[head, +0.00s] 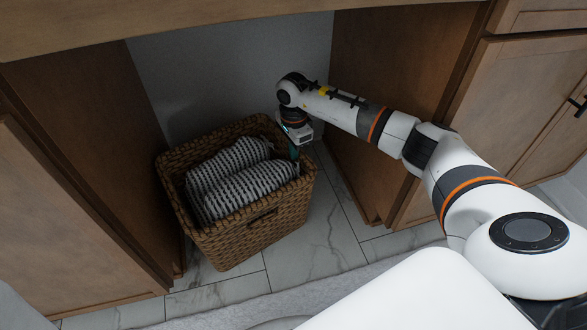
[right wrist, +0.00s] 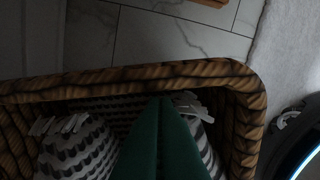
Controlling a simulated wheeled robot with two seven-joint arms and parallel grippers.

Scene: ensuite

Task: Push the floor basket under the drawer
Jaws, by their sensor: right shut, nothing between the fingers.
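The wicker floor basket (head: 245,235) stands on the tiled floor in the recess between two wooden cabinets, turned at a slight angle. Striped rolled towels (head: 238,178) lie inside it. The drawer (head: 180,22) is the wooden front across the top of the recess. My right gripper (head: 294,152) points down at the basket's right rim, with its green fingers shut and empty. In the right wrist view the shut fingers (right wrist: 165,140) reach over the towels beside the basket rim (right wrist: 130,78); I cannot tell whether they touch it. My left gripper is not seen.
The left cabinet (head: 80,170) and right cabinet (head: 390,110) wall in the recess, with the grey back wall (head: 230,80) behind the basket. Bare tiles (head: 325,225) show to the basket's right. A pale rug (head: 330,285) lies in front.

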